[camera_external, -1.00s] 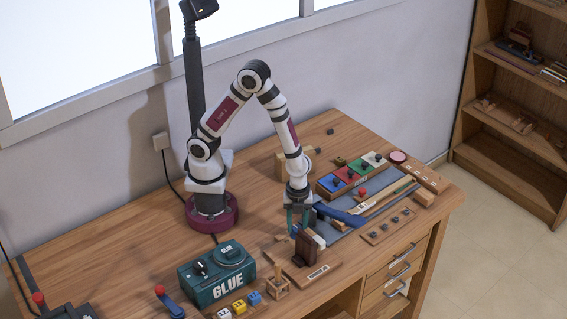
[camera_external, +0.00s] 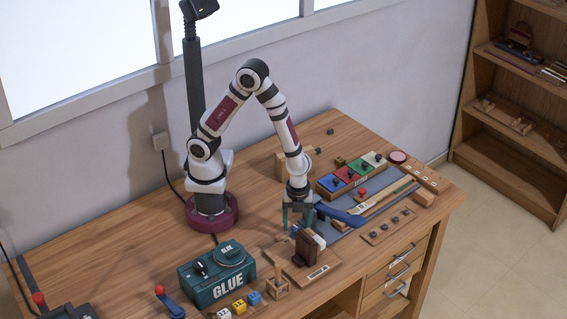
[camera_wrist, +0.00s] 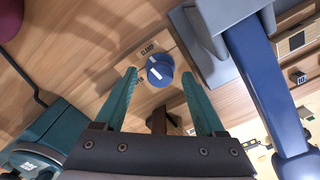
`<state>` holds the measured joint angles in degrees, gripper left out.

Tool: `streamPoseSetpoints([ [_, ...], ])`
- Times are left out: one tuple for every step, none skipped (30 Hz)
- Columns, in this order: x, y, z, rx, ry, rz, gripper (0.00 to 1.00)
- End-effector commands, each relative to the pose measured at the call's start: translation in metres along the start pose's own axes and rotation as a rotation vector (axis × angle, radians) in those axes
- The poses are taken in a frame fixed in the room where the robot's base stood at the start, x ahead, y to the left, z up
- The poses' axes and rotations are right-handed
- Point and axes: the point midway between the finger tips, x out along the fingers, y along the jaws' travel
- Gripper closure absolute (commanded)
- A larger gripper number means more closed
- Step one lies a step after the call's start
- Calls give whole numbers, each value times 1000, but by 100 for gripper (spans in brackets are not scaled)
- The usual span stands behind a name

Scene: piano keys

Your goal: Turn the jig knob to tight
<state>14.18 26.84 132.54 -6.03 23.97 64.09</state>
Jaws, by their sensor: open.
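A round blue knob (camera_wrist: 159,70) with a white pointer mark sits on a light wooden plate (camera_wrist: 172,48) lettered "CLAMP" in the wrist view. A second word beside the knob is partly hidden and hard to read. The white mark lies on the knob's upper left part as seen there. My gripper (camera_wrist: 158,77) is open, its two teal fingers on either side of the knob in the picture and apart from it. In the external view my gripper (camera_external: 297,226) points down above the plate; the knob is small and partly hidden there.
A dark brown upright block (camera_external: 306,248) stands just in front of my gripper. A blue lever arm (camera_external: 342,215) lies close on the right. A teal GLUE box (camera_external: 217,275) stands at left front. Bare tabletop lies between the box and my base.

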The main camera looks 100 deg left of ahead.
Motion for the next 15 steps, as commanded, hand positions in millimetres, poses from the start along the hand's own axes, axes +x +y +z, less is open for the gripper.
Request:
streamPoseSetpoints([
  [-7,-1,0,0,2,-5,28],
  [-12,-1,0,1,2,-5,28],
  [-22,-2,-1,0,3,-7,28],
  [-31,-2,-1,0,3,-9,28],
  [-41,-2,-1,0,4,-11,28],
  [-55,-2,-1,0,4,-11,28],
  [-66,-2,-1,0,4,-11,28],
  [-76,-2,-1,1,4,-11,28],
  [-89,-2,-1,0,4,-11,28],
  [-98,-2,-1,0,4,-11,28],
  [-107,-1,-1,0,4,-10,28],
  [-117,-2,-1,0,4,-10,28],
  [-124,-1,-1,-1,4,-9,28],
  [-131,-1,-1,-1,4,-9,28],
  [-138,-1,0,0,3,-7,28],
])
